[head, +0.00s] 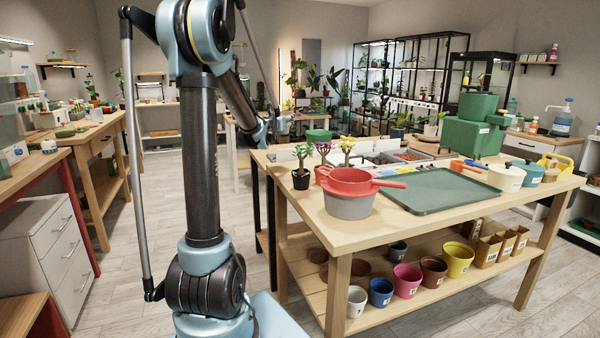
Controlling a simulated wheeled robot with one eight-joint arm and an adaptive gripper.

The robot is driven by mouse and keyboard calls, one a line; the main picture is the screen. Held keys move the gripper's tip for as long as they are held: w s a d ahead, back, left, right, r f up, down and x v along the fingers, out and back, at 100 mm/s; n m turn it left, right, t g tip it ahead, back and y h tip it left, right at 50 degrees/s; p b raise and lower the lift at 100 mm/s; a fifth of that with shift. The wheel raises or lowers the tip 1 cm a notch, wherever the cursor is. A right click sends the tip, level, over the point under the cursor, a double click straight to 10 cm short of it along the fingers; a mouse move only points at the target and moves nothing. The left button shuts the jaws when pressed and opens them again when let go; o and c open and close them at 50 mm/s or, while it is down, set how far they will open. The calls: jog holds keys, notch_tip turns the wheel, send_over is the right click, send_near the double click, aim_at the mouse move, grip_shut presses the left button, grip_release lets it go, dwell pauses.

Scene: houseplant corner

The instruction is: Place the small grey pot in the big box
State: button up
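A small light grey pot (357,302) stands upright on the lower shelf of the wooden workbench, at the left end of a row of pots. A larger grey container (349,207) with a red sieve on it stands on the benchtop. A big green box-like thing (482,136) with a white label stands at the bench's back right; I cannot tell whether it is the big box or whether it is open. My arm rises at the left, and its far end, with my gripper (284,124), is small behind the bench's back left corner, apart from the pot. Its fingers are not clear.
The workbench (400,228) also holds a green tray (436,190), a red sieve (350,180), small plants and white and teal pots. Blue (381,292), pink (407,281), brown and yellow pots share the lower shelf. A drawer cabinet (45,245) stands left. Floor between is clear.

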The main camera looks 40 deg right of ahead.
jog(key=s+d+f+m+g+h, duration=0.25)
jog(key=s+f, duration=0.25)
jog(key=s, duration=0.5)
jog(key=shift+g+y, duration=0.25)
jog(key=shift+y, duration=0.1)
jog(key=shift+w+d+f, duration=0.1)
jog(key=shift+d+f, duration=0.05)
jog(key=shift+f, duration=1.5)
jog(key=shift+w+d+f, duration=0.1)
jog(key=shift+d+f, duration=0.05)
jog(key=shift+f, duration=1.55)
jog(key=shift+w+d+f, duration=0.1)
jog(key=shift+d+f, duration=0.05)
jog(key=shift+f, duration=1.5)
jog(key=shift+s, duration=0.1)
jog(key=o, duration=1.2)
